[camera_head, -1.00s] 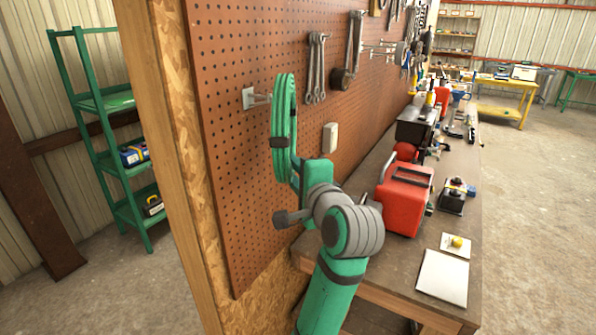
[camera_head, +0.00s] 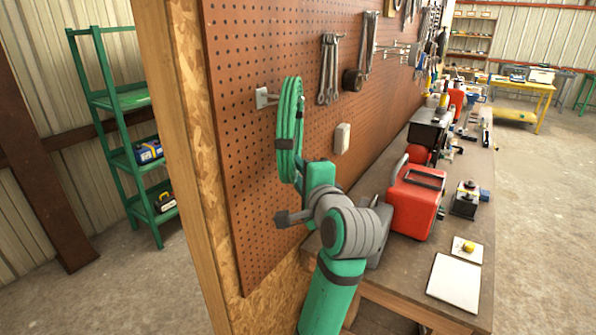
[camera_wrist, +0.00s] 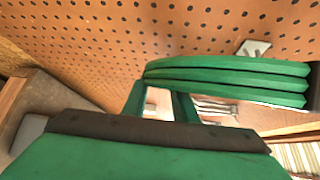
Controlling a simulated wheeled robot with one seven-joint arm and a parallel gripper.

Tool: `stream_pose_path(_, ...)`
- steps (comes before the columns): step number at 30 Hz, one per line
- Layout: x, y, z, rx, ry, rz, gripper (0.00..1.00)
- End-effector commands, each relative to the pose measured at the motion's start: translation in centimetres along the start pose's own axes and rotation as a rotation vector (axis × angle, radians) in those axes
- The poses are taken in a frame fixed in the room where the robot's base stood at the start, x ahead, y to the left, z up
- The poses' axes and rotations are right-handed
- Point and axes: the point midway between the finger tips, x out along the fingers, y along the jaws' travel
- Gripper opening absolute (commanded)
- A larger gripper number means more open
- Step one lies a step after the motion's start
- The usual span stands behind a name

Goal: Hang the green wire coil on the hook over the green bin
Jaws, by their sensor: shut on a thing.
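The green wire coil (camera_head: 289,132) hangs upright at the end of my gripper (camera_head: 300,182), in front of the pegboard. My gripper is shut on the coil's lower part; its fingertips are mostly hidden in the head view. In the wrist view the coil's strands (camera_wrist: 230,80) cross beyond my green fingers (camera_wrist: 160,103). A metal hook with a pale plate (camera_head: 262,97) sticks out of the pegboard just left of the coil's upper part. Its plate (camera_wrist: 253,48) also shows above the strands in the wrist view. I cannot tell whether the hook's tip is inside the loop. No green bin is visible.
Wrenches (camera_head: 329,70) hang on the pegboard (camera_head: 235,160) right of the coil, above a pale box (camera_head: 342,138). A red toolbox (camera_head: 416,200) stands on the workbench (camera_head: 405,275) close to my arm. A green shelf (camera_head: 125,103) stands at the left.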

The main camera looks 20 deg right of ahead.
Motion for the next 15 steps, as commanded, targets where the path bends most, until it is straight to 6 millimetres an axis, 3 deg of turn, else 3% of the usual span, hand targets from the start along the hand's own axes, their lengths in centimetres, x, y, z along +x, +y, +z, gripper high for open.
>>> stream_pose_path(7, 0.14, 0.14, 0.29, -0.004, -0.006, 0.005, 0.0)
stream_pose_path(8, 0.15, 0.14, 0.3, -0.004, -0.006, 0.005, 0.28)
stream_pose_path(10, 0.15, 0.14, 0.32, -0.003, -0.006, 0.005, 0.45)
stream_pose_path(15, 0.11, 0.11, 0.24, -0.002, -0.004, 0.003, 0.47)
